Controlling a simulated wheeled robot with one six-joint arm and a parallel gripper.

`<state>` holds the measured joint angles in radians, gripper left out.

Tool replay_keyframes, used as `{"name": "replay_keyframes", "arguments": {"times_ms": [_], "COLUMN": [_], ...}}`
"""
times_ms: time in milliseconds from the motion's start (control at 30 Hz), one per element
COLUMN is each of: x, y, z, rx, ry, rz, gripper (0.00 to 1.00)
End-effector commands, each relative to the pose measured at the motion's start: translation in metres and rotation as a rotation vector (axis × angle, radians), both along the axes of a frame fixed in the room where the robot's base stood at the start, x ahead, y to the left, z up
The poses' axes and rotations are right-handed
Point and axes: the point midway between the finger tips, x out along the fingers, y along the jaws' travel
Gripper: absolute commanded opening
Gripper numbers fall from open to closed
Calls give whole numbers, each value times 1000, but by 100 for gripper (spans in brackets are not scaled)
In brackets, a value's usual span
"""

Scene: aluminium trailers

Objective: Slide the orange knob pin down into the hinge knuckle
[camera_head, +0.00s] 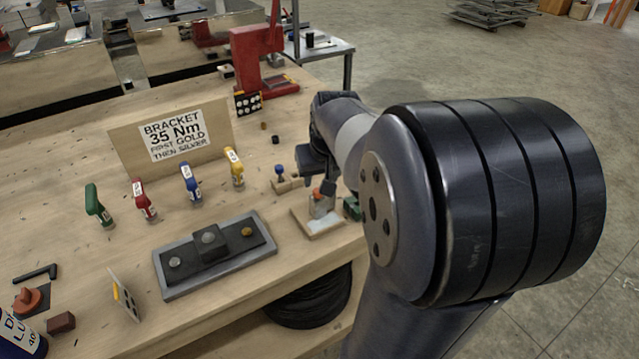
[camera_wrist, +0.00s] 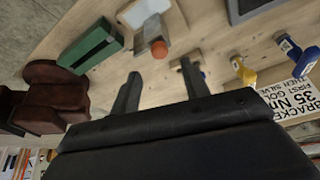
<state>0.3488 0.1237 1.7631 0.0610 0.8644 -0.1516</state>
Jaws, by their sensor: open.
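The orange knob pin (camera_head: 327,188) shows at the top of the silver hinge knuckle (camera_head: 321,206), which stands on a light plate (camera_head: 325,225) near the table's right edge. In the wrist view the orange knob (camera_wrist: 158,48) lies just beyond and between my open fingertips (camera_wrist: 157,68), with the silver knuckle (camera_wrist: 150,28) behind it. Nothing is held between the fingers. In the head view my gripper (camera_head: 326,178) is close over the knob, and my arm partly hides this spot. I cannot tell how deep the pin sits or whether a finger touches it.
A green block (camera_head: 352,208) is close beside the plate. A red press (camera_head: 262,60) stands behind. Coloured-handled drivers (camera_head: 190,182) and a grey tray (camera_head: 165,287) lie farther left.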

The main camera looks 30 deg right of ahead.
Motion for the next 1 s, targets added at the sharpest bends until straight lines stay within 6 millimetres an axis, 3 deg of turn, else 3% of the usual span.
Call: {"name": "replay_keyframes", "arguments": {"times_ms": [200, 400, 800, 1000], "x": [-17, -25, -26, -20], "y": [4, 6, 6, 5], "z": [42, 60, 62, 48], "rx": [-2, 0, 0, 2], "ry": [-4, 0, 1, 4], "rz": [0, 0, 0, 0], "gripper": [44, 44, 44, 44]}}
